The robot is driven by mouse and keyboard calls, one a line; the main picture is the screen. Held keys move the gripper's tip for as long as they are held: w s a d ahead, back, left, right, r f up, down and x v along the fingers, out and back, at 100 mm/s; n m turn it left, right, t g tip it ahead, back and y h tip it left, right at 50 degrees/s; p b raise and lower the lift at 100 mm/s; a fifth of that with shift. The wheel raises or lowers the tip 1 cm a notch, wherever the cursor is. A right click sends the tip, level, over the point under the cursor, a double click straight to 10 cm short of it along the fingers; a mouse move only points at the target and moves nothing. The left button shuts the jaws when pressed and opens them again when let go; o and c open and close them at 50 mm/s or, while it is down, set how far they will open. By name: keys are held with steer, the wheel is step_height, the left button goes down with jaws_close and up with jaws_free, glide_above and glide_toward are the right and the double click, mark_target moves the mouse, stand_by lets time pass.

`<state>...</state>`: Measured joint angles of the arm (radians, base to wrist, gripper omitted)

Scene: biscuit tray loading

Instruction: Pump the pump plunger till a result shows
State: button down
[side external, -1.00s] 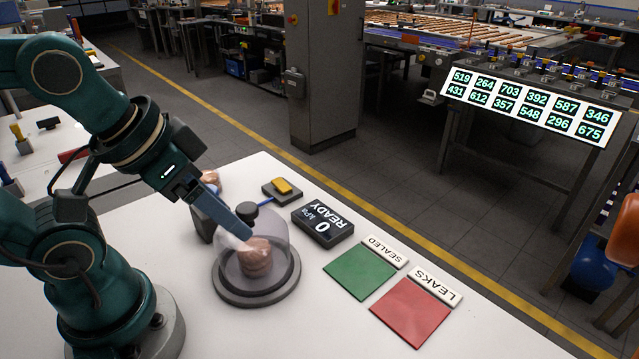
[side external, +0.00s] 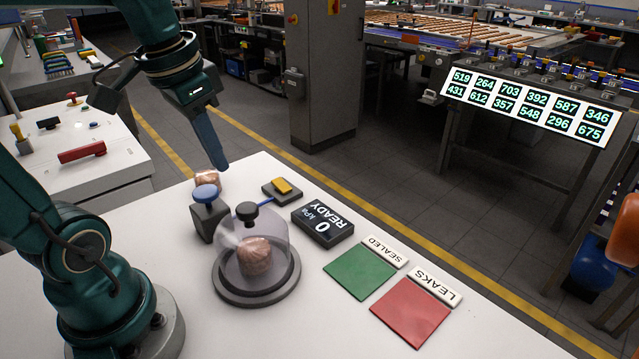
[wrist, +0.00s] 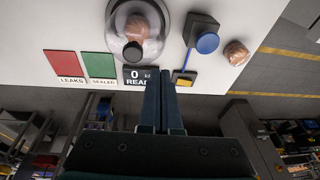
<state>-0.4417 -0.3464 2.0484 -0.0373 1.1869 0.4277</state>
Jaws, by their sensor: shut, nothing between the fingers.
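The pump is a dark block with a blue plunger knob (side external: 206,192) on top, left of the bell jar; the knob also shows in the wrist view (wrist: 207,43). The knob stands up above its block. My gripper (side external: 221,167) is shut and empty, raised above the table and apart from the knob. In the wrist view its fingertips (wrist: 163,74) appear beside the display, below and left of the knob. The clear bell jar (side external: 278,238) stands on a dark round base with a wrapped pack (side external: 255,258) inside. The display (side external: 322,222) reads 0 kPa, READY.
A second wrapped pack (side external: 209,179) sits behind the pump. A small dark block with a yellow top (side external: 282,186) is near the back edge, a blue tube beside it. A green SEALED mat (side external: 359,272) and a red LEAKS mat (side external: 410,311) lie bare at right.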

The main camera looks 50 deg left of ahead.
mark_target(202, 194)
steer(key=s+a+f+n+g, duration=0.1)
steer(key=a+n, duration=0.3)
steer(key=a, duration=0.5)
steer(key=shift+a+f+g, duration=0.3)
steer(key=shift+f, duration=0.15)
steer(key=shift+w+a+f, duration=0.1)
steer(key=shift+w+f, duration=0.05)
steer(key=shift+f, duration=1.6)
steer(key=shift+w+f, duration=0.15)
steer(key=shift+f, duration=1.55)
steer(key=shift+f, duration=1.25)
steer(key=s, duration=0.1)
steer(key=s+d+r, duration=0.1)
steer(key=shift+s, duration=0.4)
